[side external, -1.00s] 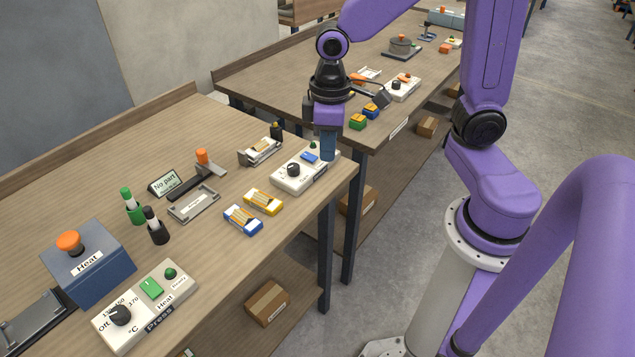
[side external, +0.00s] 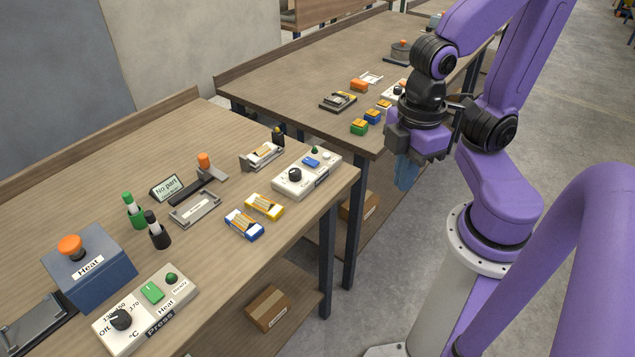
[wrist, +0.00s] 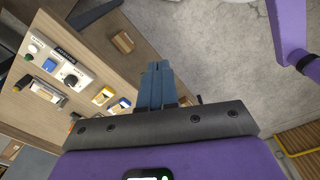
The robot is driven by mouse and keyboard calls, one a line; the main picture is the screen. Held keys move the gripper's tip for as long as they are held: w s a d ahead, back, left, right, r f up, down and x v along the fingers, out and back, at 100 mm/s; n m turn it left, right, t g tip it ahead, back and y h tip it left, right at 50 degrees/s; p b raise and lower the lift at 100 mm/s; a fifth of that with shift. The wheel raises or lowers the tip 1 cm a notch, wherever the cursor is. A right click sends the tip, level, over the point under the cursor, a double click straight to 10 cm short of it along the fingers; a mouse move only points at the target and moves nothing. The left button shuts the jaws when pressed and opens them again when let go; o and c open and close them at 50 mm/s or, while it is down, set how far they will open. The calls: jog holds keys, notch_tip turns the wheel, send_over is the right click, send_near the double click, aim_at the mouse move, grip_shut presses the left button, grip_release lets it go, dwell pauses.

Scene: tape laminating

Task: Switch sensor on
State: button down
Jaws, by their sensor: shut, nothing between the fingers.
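A white control box (side external: 301,180) with a black knob, a blue button and a small green lamp stands near the right edge of the near bench. Its label is too small to read. It also shows at the left of the wrist view (wrist: 57,64). A small display (side external: 167,187) reading "No part" stands further left, beside an orange-topped device (side external: 206,164). My gripper (side external: 404,178), with blue fingers, is shut and empty. It hangs beyond the bench's right edge, clear of the box. Its fingers show in the wrist view (wrist: 159,70) above the floor.
Yellow (side external: 264,206) and blue (side external: 244,224) small boxes lie in front of the control box. A blue heat press (side external: 90,265) and a "Heat Press" control box (side external: 146,308) stand at the front left. A second bench (side external: 300,85) lies behind, with a gap between benches.

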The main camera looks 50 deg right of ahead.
jog(key=w+a+m, duration=0.1)
jog(key=w+m, duration=0.2)
jog(key=w, duration=0.6)
jog(key=m, duration=1)
send_over(307, 159)
jog(key=shift+f, duration=0.7)
jog(key=shift+s, duration=0.1)
notch_tip(307, 159, down, 14)
jog(key=shift+f, duration=0.1)
